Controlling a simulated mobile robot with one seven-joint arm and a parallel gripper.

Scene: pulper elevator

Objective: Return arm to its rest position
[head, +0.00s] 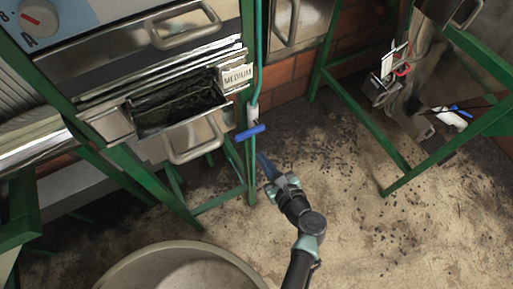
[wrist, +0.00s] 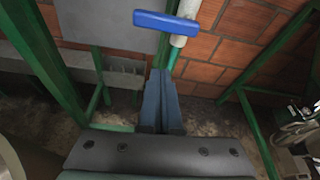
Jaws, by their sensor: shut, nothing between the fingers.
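My gripper (head: 262,160) is at the end of my arm, in the middle of the head view, over the open floor to the right of the green machine frame. Its two blue fingers are together and hold nothing. In the wrist view the shut fingers (wrist: 161,90) point away toward the brick wall. A valve with a blue handle (head: 250,132) on a vertical pipe is just beyond the fingertips. The handle also shows at the top of the wrist view (wrist: 166,24). I cannot tell the exact gap between fingers and handle.
An open drawer (head: 192,138) with dark contents juts from the machine at left, beside a "MEDIUM" label (head: 237,76). A large round bin (head: 125,268) stands at the bottom. A green-framed machine (head: 398,165) is at right. Dirty floor (head: 340,225) between them is clear of large objects.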

